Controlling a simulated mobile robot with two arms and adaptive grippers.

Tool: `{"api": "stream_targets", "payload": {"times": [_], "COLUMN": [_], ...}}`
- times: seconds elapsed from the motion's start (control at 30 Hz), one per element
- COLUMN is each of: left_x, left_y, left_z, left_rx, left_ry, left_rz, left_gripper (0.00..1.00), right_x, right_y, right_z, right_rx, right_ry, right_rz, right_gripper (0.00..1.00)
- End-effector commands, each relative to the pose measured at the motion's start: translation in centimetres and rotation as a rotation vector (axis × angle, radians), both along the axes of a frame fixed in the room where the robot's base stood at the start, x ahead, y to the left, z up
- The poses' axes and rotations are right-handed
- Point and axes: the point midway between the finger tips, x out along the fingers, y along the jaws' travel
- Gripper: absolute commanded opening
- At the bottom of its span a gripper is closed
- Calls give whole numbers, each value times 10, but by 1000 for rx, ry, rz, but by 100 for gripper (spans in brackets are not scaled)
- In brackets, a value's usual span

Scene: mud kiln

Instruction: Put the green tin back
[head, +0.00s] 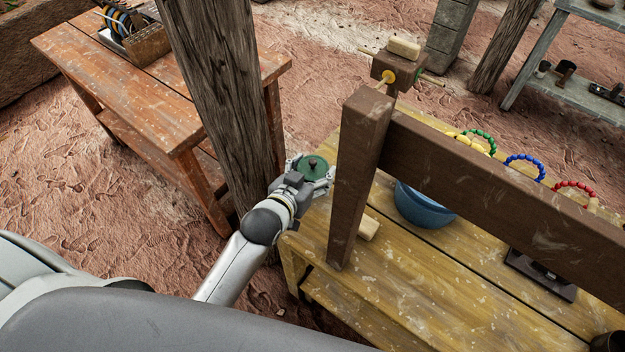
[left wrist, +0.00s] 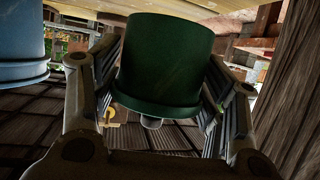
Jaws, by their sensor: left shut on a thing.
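The green tin (head: 314,165) is round, with a small dark knob on its lid. My left gripper (head: 312,174) is shut on it at the near left corner of the yellow wooden table (head: 400,308), between a wooden post and the dark beam frame. In the left wrist view the tin (left wrist: 165,62) fills the middle, between both fingers of the left gripper (left wrist: 160,88), and looks upside down there. Whether the tin's base touches the table is hidden. My right gripper is not in view.
A dark wooden frame (head: 470,175) stands across the yellow table, close right of the tin. A rough post (head: 225,90) stands just left. A blue bowl (head: 424,206), a pale block (head: 368,228) and bead rings (head: 524,165) are on the table. An orange table (head: 135,92) stands behind left.

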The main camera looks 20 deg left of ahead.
Motion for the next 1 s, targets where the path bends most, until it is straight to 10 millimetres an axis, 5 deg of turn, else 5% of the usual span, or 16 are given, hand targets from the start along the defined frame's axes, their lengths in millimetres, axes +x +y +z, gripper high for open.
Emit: {"api": "stream_targets", "payload": {"times": [0.23,0.63,0.67,0.8,1.0], "left_x": [-1,-1,-1,-1,-1], "left_y": [0,0,0,0,0], "left_z": [-33,-39,-40,-39,-39], "left_rx": [0,0,0,0,0], "left_ry": [3,1,2,1,1], "left_rz": [1,0,0,0,0], "left_gripper": [43,43,68,86,88], "right_x": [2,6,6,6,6], "right_y": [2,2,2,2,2], "right_z": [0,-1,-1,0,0], "right_rx": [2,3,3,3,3], "right_ry": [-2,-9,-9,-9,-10], "right_rz": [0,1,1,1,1], "right_gripper": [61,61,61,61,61]}}
